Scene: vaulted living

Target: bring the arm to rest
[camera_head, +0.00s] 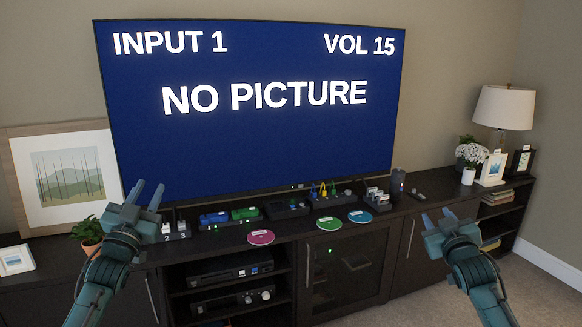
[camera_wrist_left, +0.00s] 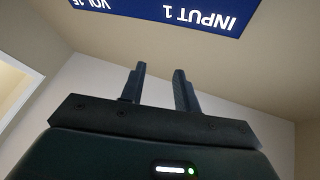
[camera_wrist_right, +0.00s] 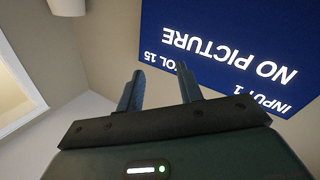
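My left gripper (camera_head: 146,194) is raised in front of the left end of the media console, below the TV's lower left corner. Its two fingers are apart with nothing between them, as the left wrist view (camera_wrist_left: 160,88) also shows. My right gripper (camera_head: 437,220) is raised in front of the right part of the console. Its fingers are apart and empty in the right wrist view (camera_wrist_right: 162,88). Neither gripper appears to touch anything.
A large TV (camera_head: 250,130) reads "NO PICTURE". The dark console (camera_head: 392,205) carries pink (camera_head: 261,237), green (camera_head: 329,224) and blue (camera_head: 360,216) discs, a blue-and-green device (camera_head: 230,216), a dark cup (camera_head: 398,182) and a lamp (camera_head: 503,108). A potted plant (camera_head: 88,230) stands beside my left arm.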

